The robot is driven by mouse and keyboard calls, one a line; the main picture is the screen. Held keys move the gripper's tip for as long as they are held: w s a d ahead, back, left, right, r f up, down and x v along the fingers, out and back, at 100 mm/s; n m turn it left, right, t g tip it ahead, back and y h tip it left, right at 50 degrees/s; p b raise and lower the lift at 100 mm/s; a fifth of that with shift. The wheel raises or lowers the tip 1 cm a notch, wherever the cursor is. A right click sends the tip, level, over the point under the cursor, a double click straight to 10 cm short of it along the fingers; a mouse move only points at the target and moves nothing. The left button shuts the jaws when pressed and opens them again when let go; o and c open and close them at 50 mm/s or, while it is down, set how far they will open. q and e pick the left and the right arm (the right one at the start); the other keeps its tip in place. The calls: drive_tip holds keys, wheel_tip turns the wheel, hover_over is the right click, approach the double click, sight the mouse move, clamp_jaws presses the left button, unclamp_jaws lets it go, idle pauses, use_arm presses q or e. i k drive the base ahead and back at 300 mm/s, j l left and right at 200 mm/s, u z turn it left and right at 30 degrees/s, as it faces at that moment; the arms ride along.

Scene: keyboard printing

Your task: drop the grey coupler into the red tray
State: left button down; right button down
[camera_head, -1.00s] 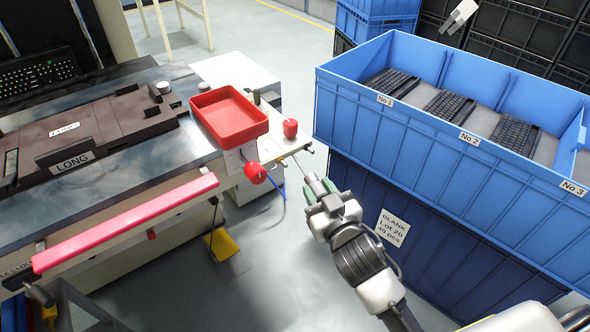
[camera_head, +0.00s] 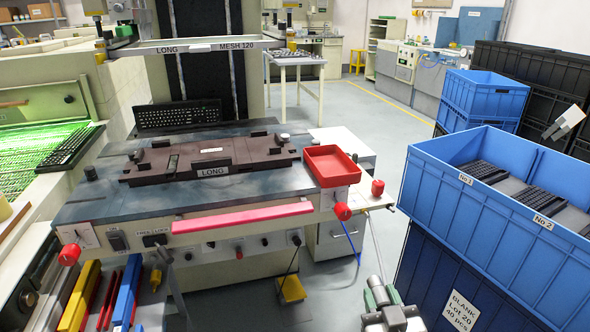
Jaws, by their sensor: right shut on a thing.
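The red tray (camera_head: 332,167) sits empty at the right end of the printing machine's table. My right gripper (camera_head: 381,294) is low at the bottom of the head view, in front of and below the tray, to its right. Its green-edged fingers are shut on the small grey coupler (camera_head: 376,282), whose end sticks up between them. A thin grey line runs up from the coupler towards the side shelf. The coupler is apart from the tray.
A red knob (camera_head: 342,211) and a blue hose (camera_head: 352,242) are below the tray. A red cylinder (camera_head: 377,187) stands on the side shelf right of it. A blue crate (camera_head: 440,200) with keyboards stands at the right. Floor is clear between.

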sight(327, 167)
drive_tip(key=i+l+u, duration=0.15)
drive_tip(key=l+u, duration=0.15)
drive_tip(key=i+l+u, duration=0.1)
drive_tip(key=l+u, duration=0.2)
drive_tip(key=l, duration=0.15)
drive_tip(key=l+u, duration=0.3)
drive_tip(key=i+l, duration=0.05)
drive_tip(key=l, duration=0.05)
